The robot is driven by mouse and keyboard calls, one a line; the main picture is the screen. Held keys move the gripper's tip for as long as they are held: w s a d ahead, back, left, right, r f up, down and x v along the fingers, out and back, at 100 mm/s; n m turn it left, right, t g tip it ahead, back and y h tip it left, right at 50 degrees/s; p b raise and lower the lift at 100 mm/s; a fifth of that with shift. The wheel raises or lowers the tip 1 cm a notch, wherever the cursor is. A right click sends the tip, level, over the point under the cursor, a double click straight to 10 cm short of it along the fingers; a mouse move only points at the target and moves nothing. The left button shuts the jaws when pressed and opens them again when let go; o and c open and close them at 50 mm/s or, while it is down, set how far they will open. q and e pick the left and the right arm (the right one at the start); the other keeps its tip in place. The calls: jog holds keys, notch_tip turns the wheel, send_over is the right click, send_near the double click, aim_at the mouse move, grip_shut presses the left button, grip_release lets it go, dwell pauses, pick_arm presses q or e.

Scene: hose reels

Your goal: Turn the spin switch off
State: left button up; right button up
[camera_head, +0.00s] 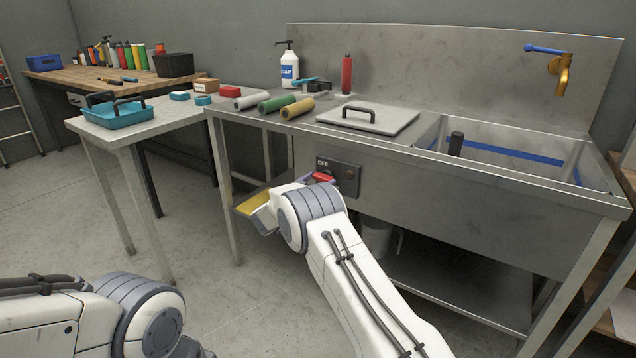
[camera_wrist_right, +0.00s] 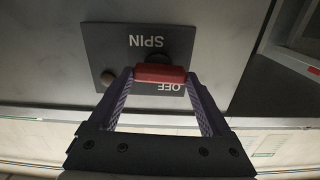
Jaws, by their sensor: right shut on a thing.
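A dark switch panel (camera_head: 340,167) is on the front of the steel sink bench in the head view. It fills the upper middle of the right wrist view (camera_wrist_right: 112,45), where its words SPIN and OFF appear upside down. The red switch handle (camera_wrist_right: 160,73) lies across the picture beside the OFF label, with a round black hub behind it. My right gripper (camera_wrist_right: 160,77) is shut on the red handle, one finger at each end. In the head view my right gripper (camera_head: 322,178) is at the panel, partly hidden by my wrist. My left gripper is out of view.
The steel bench holds a lid (camera_head: 370,119), rolls (camera_head: 277,103), a soap bottle (camera_head: 288,68) and a red bottle (camera_head: 347,74). A sink basin (camera_head: 520,165) is at right. A side table with a blue tray (camera_head: 118,117) stands left. The floor at left is clear.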

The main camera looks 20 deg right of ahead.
jog(key=m+b, duration=0.1)
jog(key=m, duration=0.3)
jog(key=shift+m, duration=0.3)
jog(key=m+b, duration=0.2)
jog(key=m, duration=0.2)
jog(key=shift+s+f, duration=0.1)
jog(key=m+b, duration=0.3)
jog(key=m, duration=0.2)
jog(key=shift+b, duration=0.3)
jog(key=shift+s+m+b, duration=0.1)
jog(key=shift+m+b, duration=1.45)
jog(key=shift+m, duration=0.45)
jog(key=o, duration=1.2)
jog(key=shift+d, duration=0.1)
jog(key=shift+c, duration=0.2)
